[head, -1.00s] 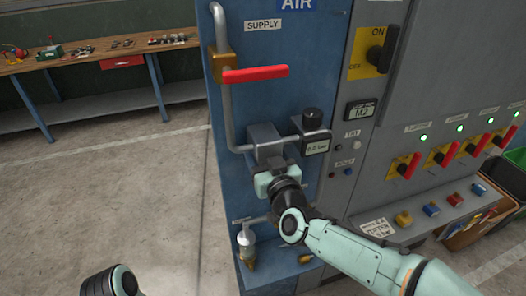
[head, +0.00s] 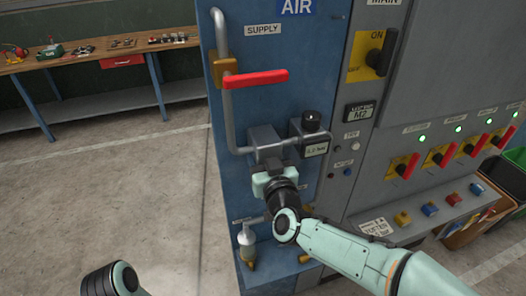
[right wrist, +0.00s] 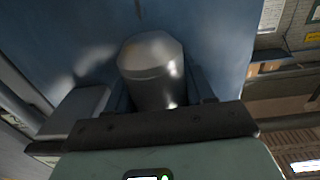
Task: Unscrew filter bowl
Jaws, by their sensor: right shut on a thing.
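The filter bowl (right wrist: 152,72) shows in the right wrist view as a shiny grey metal cylinder with a bevelled end, between my fingers. My right gripper (head: 267,169) is shut on it, just below the grey filter block on the blue panel. In the head view the gripper hides the bowl. The grey filter head (head: 264,142) is joined to the supply pipe on its left. Of my left arm only a wrist part shows at the bottom left; its gripper is out of view.
The red supply lever (head: 255,78) stands out level above the filter. A gauge with a black knob (head: 311,121) is right of the filter. A small clear bowl (head: 246,242) hangs below. A workbench (head: 95,65) stands back left. The floor left of the panel is clear.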

